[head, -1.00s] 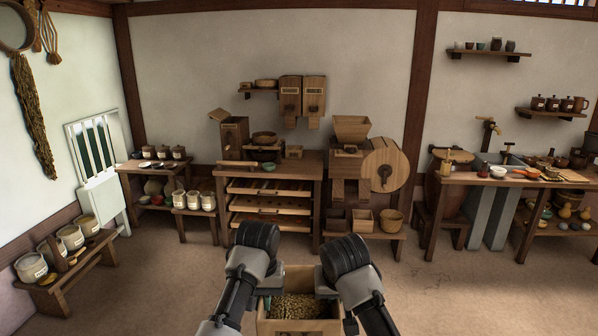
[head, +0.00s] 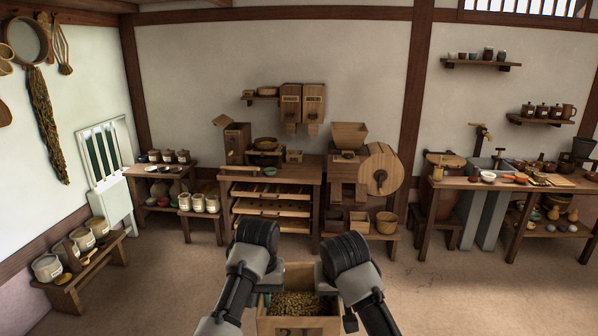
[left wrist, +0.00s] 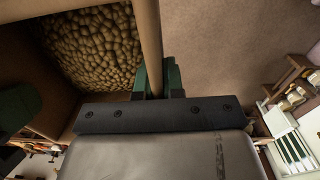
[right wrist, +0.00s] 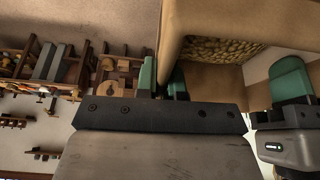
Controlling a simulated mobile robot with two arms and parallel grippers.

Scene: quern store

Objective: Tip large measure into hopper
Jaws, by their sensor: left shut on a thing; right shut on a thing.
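The large measure is a square wooden box (head: 299,325) full of brown grain, held upright low in front of me in the head view. My left gripper (head: 266,302) is shut on its left wall, and my right gripper (head: 334,298) is shut on its right wall. In the left wrist view the green fingers (left wrist: 157,78) pinch the box wall with grain (left wrist: 95,45) beside it. The right wrist view shows the green fingers (right wrist: 163,78) on the opposite wall. The wooden hopper (head: 349,135) sits on top of the mill with a round wooden wheel, at the back right of centre.
A drawer bench (head: 272,195) stands left of the mill. Small boxes and a basket (head: 387,222) sit on the low shelf under the mill. A bench with pots (head: 80,268) is at left, and a work table (head: 510,182) at right. The floor between is clear.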

